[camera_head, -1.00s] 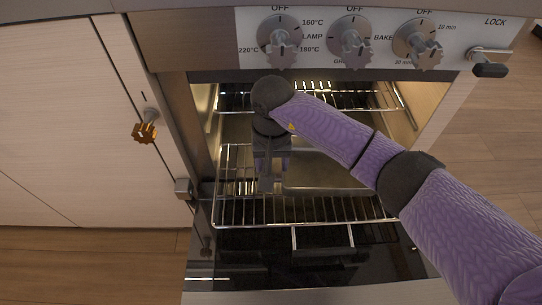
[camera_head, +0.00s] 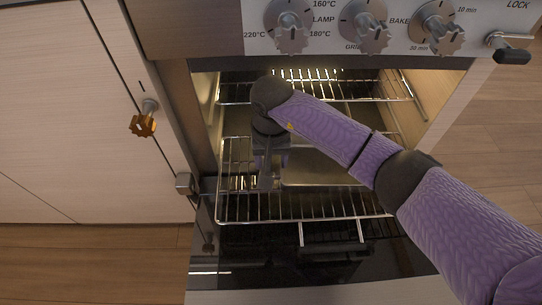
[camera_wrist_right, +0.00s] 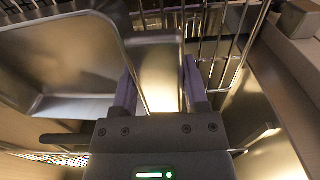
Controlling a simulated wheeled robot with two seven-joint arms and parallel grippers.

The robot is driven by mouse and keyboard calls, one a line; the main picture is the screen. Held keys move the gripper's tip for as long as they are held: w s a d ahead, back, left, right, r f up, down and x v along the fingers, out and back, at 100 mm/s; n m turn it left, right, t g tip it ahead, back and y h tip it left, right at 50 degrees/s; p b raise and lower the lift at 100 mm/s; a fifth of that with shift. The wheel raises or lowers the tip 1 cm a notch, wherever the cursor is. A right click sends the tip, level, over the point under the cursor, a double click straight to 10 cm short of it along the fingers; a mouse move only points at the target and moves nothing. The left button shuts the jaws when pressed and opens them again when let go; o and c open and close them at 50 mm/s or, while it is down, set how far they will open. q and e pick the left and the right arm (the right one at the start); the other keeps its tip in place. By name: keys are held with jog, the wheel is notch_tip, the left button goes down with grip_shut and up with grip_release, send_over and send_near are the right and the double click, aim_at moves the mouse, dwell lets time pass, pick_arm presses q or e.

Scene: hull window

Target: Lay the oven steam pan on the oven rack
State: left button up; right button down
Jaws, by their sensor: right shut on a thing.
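The oven steam pan (camera_head: 325,170) is a shallow grey metal tray inside the open oven, over the pulled-out lower oven rack (camera_head: 290,221). My right arm hides part of it. In the right wrist view the pan (camera_wrist_right: 65,60) fills the left side, with its rim running between my fingers. My right gripper (camera_head: 267,182) points down at the pan's left edge and is shut on it; its two fingers also show in the wrist view (camera_wrist_right: 160,88). I cannot tell whether the pan touches the rack wires. My left gripper is out of view.
An upper rack (camera_head: 350,98) sits above and behind the pan. The oven's side walls are close on both sides. The open dark oven door (camera_head: 260,255) lies below. Knobs (camera_head: 364,25) and a lock lever (camera_head: 511,48) are above, and a cabinet with an orange knob (camera_head: 143,122) is left.

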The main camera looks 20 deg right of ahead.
jog(key=shift+f+b, duration=0.75)
jog(key=shift+f, duration=0.4)
dwell(1.6)
grip_release()
dwell(0.4)
jog(key=shift+r+p, duration=1.75)
jog(key=shift+r, duration=1.35)
jog(key=shift+f, duration=0.1)
